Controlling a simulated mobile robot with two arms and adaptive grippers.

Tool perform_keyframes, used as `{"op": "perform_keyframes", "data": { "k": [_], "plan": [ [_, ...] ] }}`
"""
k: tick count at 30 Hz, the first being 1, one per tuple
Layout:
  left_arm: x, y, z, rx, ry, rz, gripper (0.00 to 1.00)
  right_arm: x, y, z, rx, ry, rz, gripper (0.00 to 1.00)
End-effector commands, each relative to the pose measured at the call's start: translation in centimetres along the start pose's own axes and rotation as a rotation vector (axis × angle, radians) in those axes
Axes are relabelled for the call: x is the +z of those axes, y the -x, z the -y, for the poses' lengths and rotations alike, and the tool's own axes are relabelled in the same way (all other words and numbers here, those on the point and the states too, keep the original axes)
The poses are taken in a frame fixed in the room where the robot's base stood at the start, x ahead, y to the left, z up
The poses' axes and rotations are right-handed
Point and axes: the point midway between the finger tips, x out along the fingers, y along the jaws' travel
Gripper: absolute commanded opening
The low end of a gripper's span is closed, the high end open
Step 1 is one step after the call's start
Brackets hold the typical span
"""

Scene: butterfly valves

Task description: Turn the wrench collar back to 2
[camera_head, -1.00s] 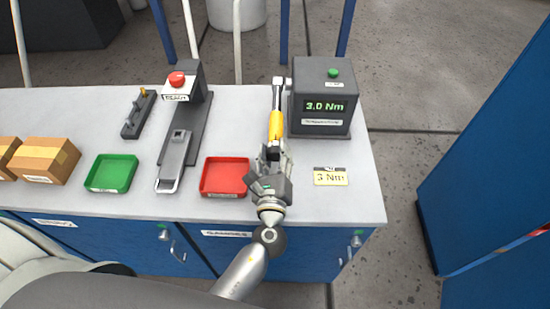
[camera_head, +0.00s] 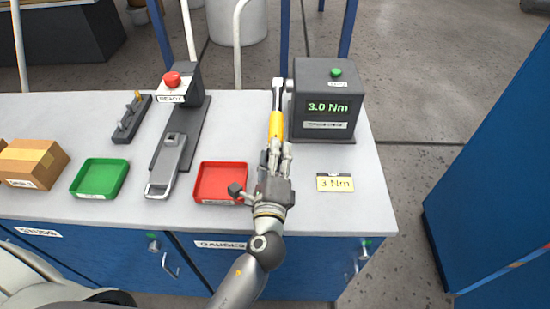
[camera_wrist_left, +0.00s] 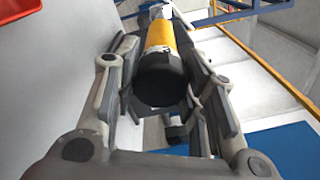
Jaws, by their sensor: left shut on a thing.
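The torque wrench has a yellow sleeve (camera_head: 276,125) and a silver head (camera_head: 278,88), and lies against the left side of the tester box (camera_head: 325,105). Its near end points toward me. In the left wrist view its black collar end (camera_wrist_left: 163,82) sits between the fingers, with the yellow sleeve (camera_wrist_left: 162,36) beyond. My left gripper (camera_head: 276,152) is shut on this collar; it also shows in the left wrist view (camera_wrist_left: 163,95). No collar scale can be read. The tester display reads 3.0 Nm, and a yellow card (camera_head: 335,183) reads 3 Nm. My right gripper is not in view.
A red tray (camera_head: 222,199) is just left of my left gripper. A grey fixture with a red button (camera_head: 172,80), a green tray (camera_head: 100,195) and a cardboard box (camera_head: 33,160) stand farther left. The bench top right of the card is clear.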

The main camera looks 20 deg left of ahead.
Motion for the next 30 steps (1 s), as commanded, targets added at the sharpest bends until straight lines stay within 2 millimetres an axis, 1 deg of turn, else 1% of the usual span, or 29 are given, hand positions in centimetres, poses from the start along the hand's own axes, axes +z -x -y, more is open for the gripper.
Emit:
{"op": "perform_keyframes", "data": {
  "k": [1, 14, 15, 19, 20, 30],
  "plan": [
    [-0.16, 0.06, -0.24, 0.004, 0.007, -0.003, 0.15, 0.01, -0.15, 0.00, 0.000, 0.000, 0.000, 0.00],
    [-0.13, 0.05, -0.19, 0.004, 0.018, -0.002, 0.15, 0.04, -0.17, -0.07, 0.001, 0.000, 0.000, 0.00],
    [-0.12, 0.05, -0.19, 0.004, 0.018, -0.002, 0.41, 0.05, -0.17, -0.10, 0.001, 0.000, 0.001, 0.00],
    [-0.11, 0.05, -0.18, 0.004, 0.017, -0.002, 0.58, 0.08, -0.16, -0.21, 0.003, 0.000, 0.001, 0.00],
    [-0.10, 0.04, -0.17, 0.004, 0.016, -0.002, 0.60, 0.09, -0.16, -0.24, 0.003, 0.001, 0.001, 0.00],
    [-0.05, 0.21, -0.09, 0.002, 0.015, -0.001, 0.60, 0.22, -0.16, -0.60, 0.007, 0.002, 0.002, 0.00]
  ]
}}
